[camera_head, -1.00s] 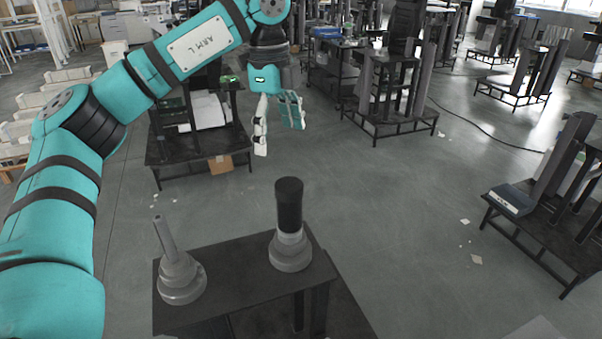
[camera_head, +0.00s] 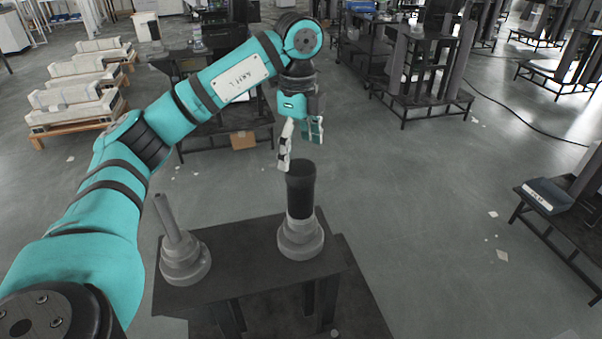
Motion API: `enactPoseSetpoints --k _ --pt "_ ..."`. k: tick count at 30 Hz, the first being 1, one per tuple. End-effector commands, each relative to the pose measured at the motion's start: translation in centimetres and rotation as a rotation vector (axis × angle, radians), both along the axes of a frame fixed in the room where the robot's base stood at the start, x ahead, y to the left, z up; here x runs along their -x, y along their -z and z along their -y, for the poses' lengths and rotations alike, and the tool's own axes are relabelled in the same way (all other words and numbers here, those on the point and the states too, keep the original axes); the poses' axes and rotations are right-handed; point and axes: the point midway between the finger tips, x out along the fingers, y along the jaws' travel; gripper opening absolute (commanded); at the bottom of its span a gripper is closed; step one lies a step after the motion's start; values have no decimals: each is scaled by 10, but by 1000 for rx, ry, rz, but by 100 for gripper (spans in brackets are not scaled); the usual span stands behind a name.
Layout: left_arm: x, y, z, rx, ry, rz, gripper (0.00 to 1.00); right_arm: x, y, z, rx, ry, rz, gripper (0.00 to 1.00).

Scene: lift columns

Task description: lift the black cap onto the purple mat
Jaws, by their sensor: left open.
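The black cap (camera_head: 300,176) is a dark cylinder standing upright on top of a grey stepped stand (camera_head: 300,238). The stand is on the right part of a dark table (camera_head: 235,265). My left gripper (camera_head: 300,156) is open and empty, with its fingers pointing down. In the picture it is just above the cap's top, and its left finger comes close to the cap's upper left edge. I cannot tell how far apart they are in depth. I see no purple mat in this view. My right gripper is not in view.
A second grey stepped stand (camera_head: 184,260) with a thin tilted rod is on the left part of the table. Behind it is a dark bench (camera_head: 220,135). A low table with a blue-grey box (camera_head: 548,194) is at the right. The floor between is mostly clear.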

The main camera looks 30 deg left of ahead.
Motion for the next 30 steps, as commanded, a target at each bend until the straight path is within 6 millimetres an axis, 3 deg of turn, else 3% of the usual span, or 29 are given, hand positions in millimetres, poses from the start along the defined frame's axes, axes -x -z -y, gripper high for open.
enactPoseSetpoints --k 2,5,12,20,30 --pt "0 6 1 -1 1 -4 90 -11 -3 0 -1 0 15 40" --pt "0 18 3 -1 2 -6 90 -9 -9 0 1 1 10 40" --pt "-1 49 4 -1 1 -2 90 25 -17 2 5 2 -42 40" --pt "-2 52 4 -1 1 0 90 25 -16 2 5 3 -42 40" --pt "-2 52 4 -1 1 0 46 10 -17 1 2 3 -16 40"
